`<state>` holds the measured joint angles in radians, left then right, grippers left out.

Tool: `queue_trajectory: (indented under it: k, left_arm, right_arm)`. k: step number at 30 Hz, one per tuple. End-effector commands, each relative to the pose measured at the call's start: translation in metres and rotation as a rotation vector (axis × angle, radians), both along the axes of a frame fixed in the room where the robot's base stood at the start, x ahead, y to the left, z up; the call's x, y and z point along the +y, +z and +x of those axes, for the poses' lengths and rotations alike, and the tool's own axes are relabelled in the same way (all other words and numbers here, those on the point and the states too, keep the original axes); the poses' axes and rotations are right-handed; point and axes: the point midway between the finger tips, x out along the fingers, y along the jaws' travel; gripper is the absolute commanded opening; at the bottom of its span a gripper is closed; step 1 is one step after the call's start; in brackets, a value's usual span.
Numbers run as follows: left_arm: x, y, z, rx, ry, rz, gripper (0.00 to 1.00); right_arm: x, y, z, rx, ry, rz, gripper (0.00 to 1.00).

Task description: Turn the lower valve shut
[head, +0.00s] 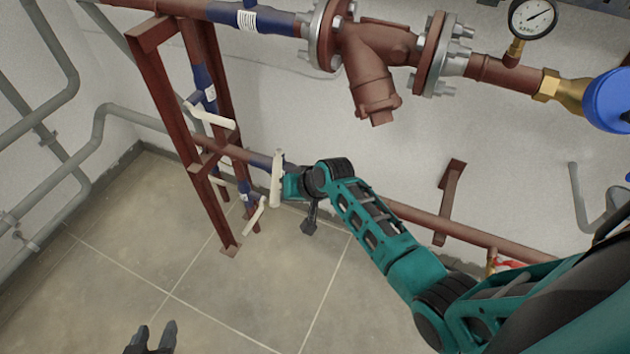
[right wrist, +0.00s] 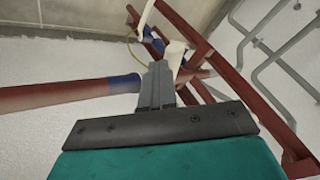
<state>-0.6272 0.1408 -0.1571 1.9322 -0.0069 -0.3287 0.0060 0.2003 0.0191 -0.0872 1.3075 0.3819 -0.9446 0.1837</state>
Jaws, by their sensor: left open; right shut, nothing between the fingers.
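Several valves with long cream handles sit on the blue-ended pipes by the red frame. One cream handle (head: 276,182) hangs nearly upright at the blue end of the low horizontal pipe. My right gripper (head: 287,183) is right beside it, shut and empty. In the right wrist view the closed fingertips (right wrist: 158,68) are close to a cream handle (right wrist: 174,58); I cannot tell whether they touch. Another cream handle (head: 256,215) slants below, near the floor, and a further one (head: 210,117) is higher up. My left gripper (head: 154,335) is open and empty at the bottom left.
The red steel frame (head: 217,205) stands left of my right gripper. The low red pipe (head: 440,222) runs behind my right arm. A flanged red strainer (head: 375,75) and a gauge (head: 533,17) are above. Grey pipes (head: 60,180) line the left wall. The tiled floor is clear.

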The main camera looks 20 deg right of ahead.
Motion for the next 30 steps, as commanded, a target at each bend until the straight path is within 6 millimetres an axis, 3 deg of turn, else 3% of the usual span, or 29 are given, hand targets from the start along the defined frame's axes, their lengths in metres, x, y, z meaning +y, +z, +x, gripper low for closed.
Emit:
queue_trajectory:
  k: [3,12,30]
  left_arm:
    - [0.000,0.011,0.000,0.000,0.001,-0.001,0.43]
    - [-0.002,0.013,0.000,-0.001,-0.002,-0.002,0.43]
    - [-0.004,0.012,0.001,-0.002,-0.006,-0.004,0.43]
  right_arm:
    - [0.024,0.003,0.006,0.001,0.006,0.007,0.00]
    - [0.059,-0.001,0.021,0.004,0.006,0.005,0.00]
    - [0.078,-0.003,0.032,0.009,0.007,0.006,0.00]
